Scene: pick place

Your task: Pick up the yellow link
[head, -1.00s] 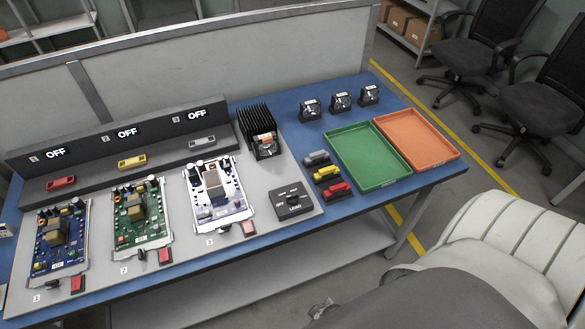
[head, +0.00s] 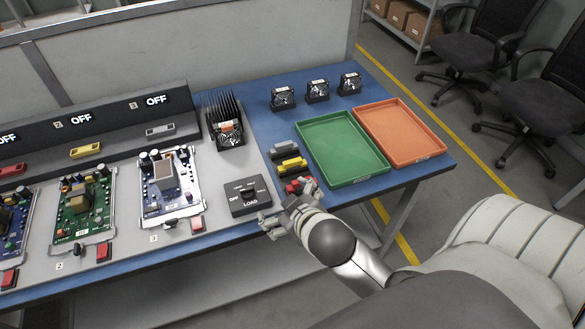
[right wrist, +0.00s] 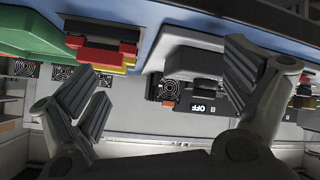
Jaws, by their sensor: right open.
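Another yellow link (head: 86,150) sits on the dark panel under an OFF display. My right gripper (head: 285,206) is open and empty at the table's front edge, just in front of the red link and partly covering it. In the right wrist view the red link (right wrist: 92,46) shows near the left finger, with a sliver of yellow beside it. My left gripper is out of view.
A green tray (head: 331,118) and an orange tray (head: 424,152) stand right of the links. The black LOAD switch box (head: 246,199) is close to the left of my right gripper. A finned heatsink (head: 221,110) and several small fans (head: 318,91) stand behind.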

